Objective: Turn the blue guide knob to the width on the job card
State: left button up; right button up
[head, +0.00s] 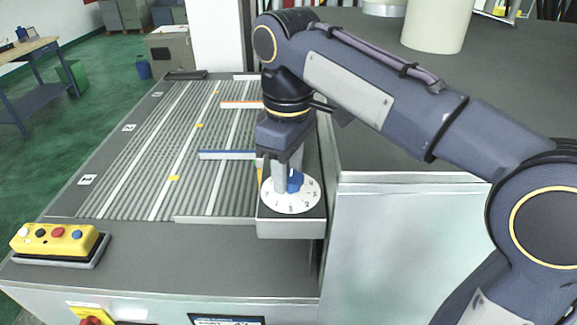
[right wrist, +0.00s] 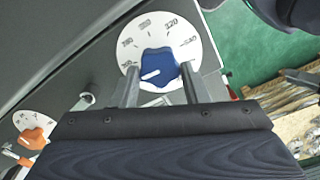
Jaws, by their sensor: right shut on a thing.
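The blue guide knob (head: 295,181) sits on a white round dial (head: 291,205) at the front right corner of the roller conveyor. My right gripper (head: 287,178) reaches down from above, shut on the knob. In the right wrist view the knob (right wrist: 160,63) is between the two fingers of the gripper (right wrist: 159,88). A white pointer line on the knob points to the lower left in that view. The dial (right wrist: 187,53) bears printed numbers, too small to read surely. A dark display (head: 227,320) is cut off at the bottom edge; its text is unreadable. My left gripper is not in view.
An orange knob (right wrist: 33,138) on another dial shows in the right wrist view. The roller conveyor (head: 140,150) has blue-edged (head: 227,154) and orange-edged (head: 241,104) rails. A yellow button box (head: 55,240) stands front left. A pale cylinder (head: 436,22) stands on the grey surface behind.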

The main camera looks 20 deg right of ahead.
jog(key=n, duration=0.4)
jog(key=shift+s+n, duration=0.1)
jog(key=shift+n, duration=0.3)
dwell(0.4)
jog(key=o, duration=1)
jog(key=shift+c, duration=0.2)
jog(key=shift+r, duration=3.85)
